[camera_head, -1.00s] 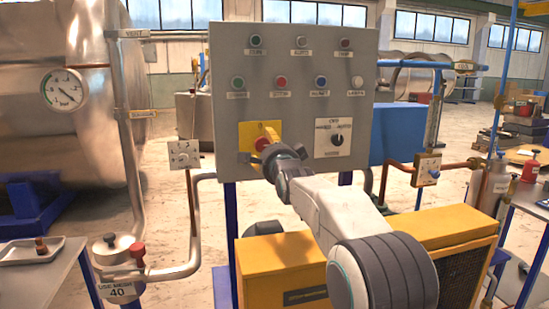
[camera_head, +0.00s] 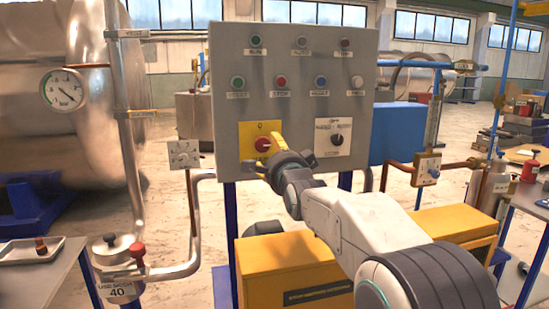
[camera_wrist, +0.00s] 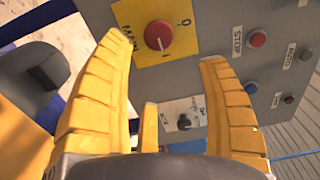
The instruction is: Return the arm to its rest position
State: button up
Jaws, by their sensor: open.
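My gripper (camera_wrist: 165,75) is open in the wrist view, with its yellow fingers spread and nothing between them. Beyond the fingertips is the red rotary knob (camera_wrist: 158,35) on its yellow plate, apart from the fingers. In the head view my arm (camera_head: 360,225) reaches from the lower right toward the grey control panel (camera_head: 225,110). There the gripper (camera_head: 280,150) is in front of the panel's lower middle, just right of the red knob (camera_head: 262,144). Its fingers are partly hidden by the wrist in that view.
The panel bears several buttons and a black selector switch (camera_head: 337,139). A yellow cabinet (camera_head: 290,270) stands below my arm. Side tables flank the view.

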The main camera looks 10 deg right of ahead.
jog(key=s+f+n+g+p, duration=0.2)
jog(key=s+f+n+g, duration=0.3)
jog(key=s, duration=0.9)
jog(key=s+f+n+g+p, duration=0.3)
jog(key=s+f+n, duration=0.4)
jog(key=s, duration=0.7)
jog(key=s+f+n+g+p, duration=0.2)
jog(key=s+f+n+g, duration=0.4)
jog(key=s, duration=0.8)
jog(key=shift+s+a+f+g+p, duration=0.15)
jog(key=shift+a+f+g+p, duration=0.15)
jog(key=shift+f, duration=0.65)
